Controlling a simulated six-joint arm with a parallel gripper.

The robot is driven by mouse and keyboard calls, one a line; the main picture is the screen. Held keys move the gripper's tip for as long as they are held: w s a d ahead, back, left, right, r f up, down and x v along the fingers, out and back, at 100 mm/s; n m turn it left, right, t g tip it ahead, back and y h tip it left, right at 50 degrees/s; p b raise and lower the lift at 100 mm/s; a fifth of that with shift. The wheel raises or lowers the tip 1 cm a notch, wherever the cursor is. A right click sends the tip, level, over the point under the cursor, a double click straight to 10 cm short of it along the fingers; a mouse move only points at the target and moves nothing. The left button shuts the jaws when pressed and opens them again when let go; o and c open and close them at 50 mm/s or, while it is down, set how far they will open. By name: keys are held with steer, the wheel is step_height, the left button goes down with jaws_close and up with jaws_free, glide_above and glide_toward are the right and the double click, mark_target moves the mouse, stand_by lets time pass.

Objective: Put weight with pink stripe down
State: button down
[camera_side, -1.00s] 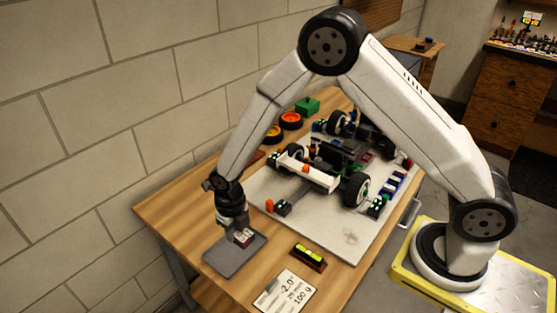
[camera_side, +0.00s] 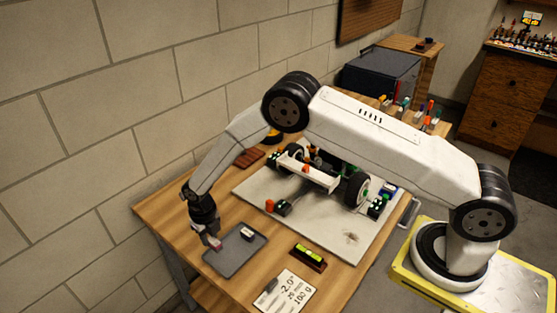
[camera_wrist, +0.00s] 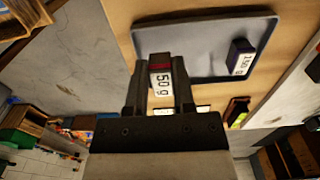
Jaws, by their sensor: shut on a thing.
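My gripper (camera_side: 208,238) is shut on a small weight (camera_side: 215,243). In the wrist view the held weight (camera_wrist: 161,78) is a white block marked 50 g with a red-pink stripe at its end, between my two fingers (camera_wrist: 160,95). In the side view it is near the left corner of the grey tray (camera_side: 234,258); I cannot tell its exact height. Another weight (camera_side: 247,233) sits in the tray. In the wrist view this other weight (camera_wrist: 240,57) has a dark purple stripe, and its number is hard to read.
A yellow-green level (camera_side: 309,256) and a white note card (camera_side: 287,293) lie in front of the tray. The racecar (camera_side: 320,175) stands on a pale board (camera_side: 335,228) to the right. The wall is close on the left. Most of the tray floor is clear.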

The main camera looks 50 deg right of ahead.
mark_target(211, 252)
steer(key=shift+w+f, duration=0.15)
steer(key=shift+f, duration=0.05)
steer(key=shift+w+f, duration=0.1)
steer(key=shift+f, duration=0.05)
steer(key=shift+w+a+f, duration=0.1)
steer(key=shift+w+f, duration=0.05)
steer(key=shift+f, duration=1.45)
steer(key=shift+f, duration=0.15)
steer(key=shift+c, duration=2.3)
jaws_free()
step_height(211, 252, up, 12)
